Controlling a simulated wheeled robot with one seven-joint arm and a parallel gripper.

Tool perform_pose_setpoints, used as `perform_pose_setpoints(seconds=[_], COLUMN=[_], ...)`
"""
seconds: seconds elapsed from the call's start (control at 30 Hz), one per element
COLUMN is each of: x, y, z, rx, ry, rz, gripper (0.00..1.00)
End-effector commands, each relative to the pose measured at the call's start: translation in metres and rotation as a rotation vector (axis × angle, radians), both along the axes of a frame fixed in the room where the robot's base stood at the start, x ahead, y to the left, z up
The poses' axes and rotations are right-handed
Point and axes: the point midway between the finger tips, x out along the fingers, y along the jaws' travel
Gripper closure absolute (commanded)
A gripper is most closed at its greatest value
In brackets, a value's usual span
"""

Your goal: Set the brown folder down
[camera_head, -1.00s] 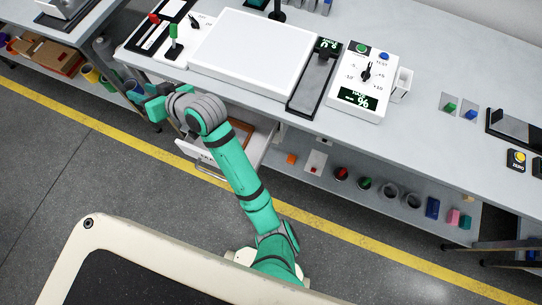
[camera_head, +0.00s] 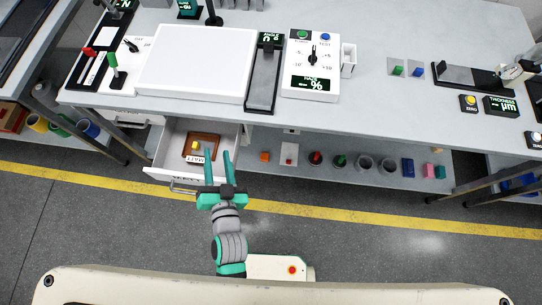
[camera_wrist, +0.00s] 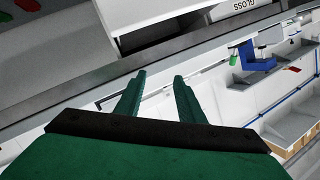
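The brown folder (camera_head: 207,143) lies in an open white drawer (camera_head: 163,157) under the bench in the head view. A small yellow thing is on it, and a white label (camera_head: 194,159) lies at its front edge. My gripper (camera_head: 217,154) is in front of the drawer's right part, its two green fingers apart and pointing to the bench. Nothing shows between the fingers, and the wrist view (camera_wrist: 160,95) also shows them apart and empty. The folder does not show in the wrist view.
The grey bench top (camera_head: 390,110) carries a white light panel (camera_head: 195,62) and a control box (camera_head: 311,68). The lower shelf (camera_head: 330,178) right of the drawer holds several small coloured items. The floor in front is clear.

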Motion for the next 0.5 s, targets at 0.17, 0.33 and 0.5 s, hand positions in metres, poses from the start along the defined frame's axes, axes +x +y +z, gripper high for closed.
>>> perform_pose_setpoints(seconds=[0.17,0.33,0.5], x=[-0.057,-0.109,-0.144], y=[-0.068,-0.122,-0.155], z=[-0.016,-0.012,0.001], rx=[-0.156,-0.326,-0.459], ry=[0.012,0.002,-0.016], rz=[-0.113,-0.165,-0.170], gripper=[0.65,0.65,0.65])
